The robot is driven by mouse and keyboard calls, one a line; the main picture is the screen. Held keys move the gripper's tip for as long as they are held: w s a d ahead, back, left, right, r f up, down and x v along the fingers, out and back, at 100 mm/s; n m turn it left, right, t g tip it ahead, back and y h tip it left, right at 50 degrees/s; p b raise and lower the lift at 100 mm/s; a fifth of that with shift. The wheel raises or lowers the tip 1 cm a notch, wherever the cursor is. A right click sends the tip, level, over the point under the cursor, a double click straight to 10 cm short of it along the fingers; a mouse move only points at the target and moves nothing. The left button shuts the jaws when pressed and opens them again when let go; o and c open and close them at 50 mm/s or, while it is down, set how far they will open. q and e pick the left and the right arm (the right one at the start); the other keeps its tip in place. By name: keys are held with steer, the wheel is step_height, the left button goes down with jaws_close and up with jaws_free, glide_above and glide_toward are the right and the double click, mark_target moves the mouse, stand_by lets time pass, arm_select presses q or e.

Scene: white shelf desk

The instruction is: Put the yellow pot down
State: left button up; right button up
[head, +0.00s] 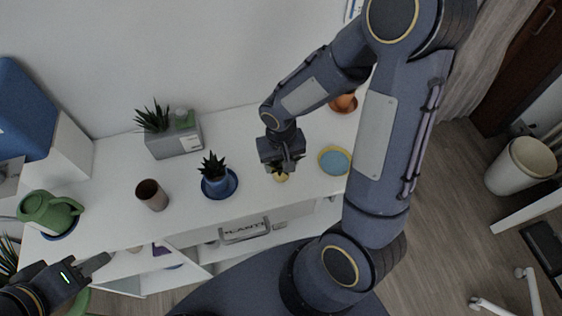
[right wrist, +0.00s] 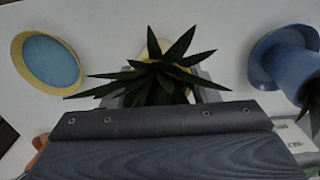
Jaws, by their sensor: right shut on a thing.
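The yellow pot (head: 281,177) is small and holds a dark spiky plant. In the head view it is mostly hidden under my right gripper (head: 283,163), which is shut on it above or at the white desk top; I cannot tell whether its base touches. In the right wrist view the plant's leaves (right wrist: 160,76) cover most of the pot and the fingers. A yellow-rimmed dish with a blue inside (head: 335,161) lies to the right of the pot, apart from it; it also shows in the right wrist view (right wrist: 48,62). My left gripper (head: 96,264) is at the lower left, its opening unclear.
A blue pot with a plant (head: 216,184) stands on a blue saucer left of the yellow pot. A brown cup (head: 152,195), a green watering can (head: 48,210) and a grey planter box (head: 174,140) stand further left. An orange pot (head: 344,103) is at the back right.

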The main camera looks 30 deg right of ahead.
steer(key=shift+f+b, duration=0.3)
steer(key=o, duration=1.2)
steer(key=shift+r, duration=0.1)
